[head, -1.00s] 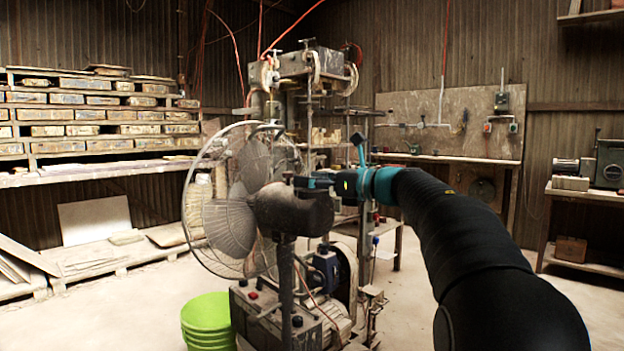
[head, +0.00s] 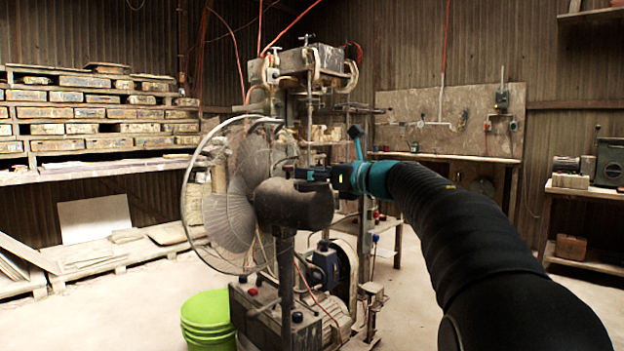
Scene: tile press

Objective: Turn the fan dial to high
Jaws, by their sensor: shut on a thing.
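The fan (head: 293,204) stands left of centre, with its round wire cage (head: 228,195) facing left and its dark motor housing at the right of the cage. My gripper (head: 291,172) reaches in from the right, and its fingers are at the top of the motor housing. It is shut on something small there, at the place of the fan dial. The dial itself is hidden by the fingers or too small to make out, so its setting cannot be read.
A tile press (head: 310,62) stands right behind the fan. A lime-green bucket (head: 207,318) and a grey control box (head: 262,310) are on the floor below it. Shelves of tiles (head: 95,112) line the left wall. A workbench (head: 450,158) is at the back. The floor at right is open.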

